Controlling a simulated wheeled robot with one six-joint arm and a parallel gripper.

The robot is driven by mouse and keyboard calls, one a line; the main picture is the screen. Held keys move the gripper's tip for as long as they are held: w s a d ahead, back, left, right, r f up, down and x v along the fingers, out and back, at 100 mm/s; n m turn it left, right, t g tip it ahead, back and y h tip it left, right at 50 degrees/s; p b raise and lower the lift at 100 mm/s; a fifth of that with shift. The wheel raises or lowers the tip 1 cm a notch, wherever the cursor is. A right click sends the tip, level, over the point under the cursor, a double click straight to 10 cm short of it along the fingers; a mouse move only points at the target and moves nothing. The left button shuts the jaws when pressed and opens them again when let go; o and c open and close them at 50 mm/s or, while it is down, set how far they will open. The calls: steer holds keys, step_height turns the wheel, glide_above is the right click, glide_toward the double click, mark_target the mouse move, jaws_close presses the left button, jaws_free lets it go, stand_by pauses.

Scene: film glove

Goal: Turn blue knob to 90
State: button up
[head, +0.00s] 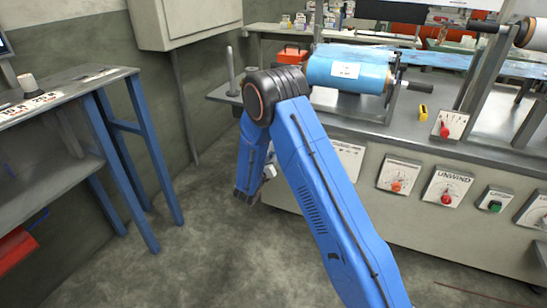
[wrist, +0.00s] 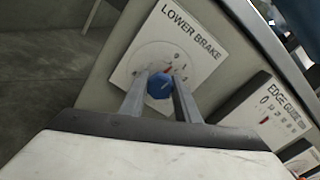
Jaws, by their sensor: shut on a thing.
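The blue knob (wrist: 160,86) sits on a white dial plate (wrist: 150,65) labelled LOWER BRAKE in the wrist view. My gripper (wrist: 160,92) has one finger on each side of the knob and is shut on it. A small red mark shows at the knob's upper right, beside the dial's printed scale. The dial's numbers are too small to read surely, and the fingers cover the plate's lower part. In the head view my blue arm hides the knob, and the fingers are not clear there.
An EDGE GUIDE plate (wrist: 277,115) lies right of the dial in the wrist view. In the head view, an orange knob (head: 397,186) and a red UNWIND knob (head: 446,198) sit on the machine's front. A blue-legged bench (head: 108,150) stands left, with open floor between.

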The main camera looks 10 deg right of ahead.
steer(key=m, duration=0.4)
steer(key=shift+m, duration=0.3)
steer(key=m, duration=0.3)
steer(key=shift+m, duration=0.3)
steer(key=m, duration=0.4)
steer(key=shift+a, duration=0.1)
steer(key=shift+m, duration=1.7)
steer(key=o, duration=1)
steer(key=shift+o, duration=0.2)
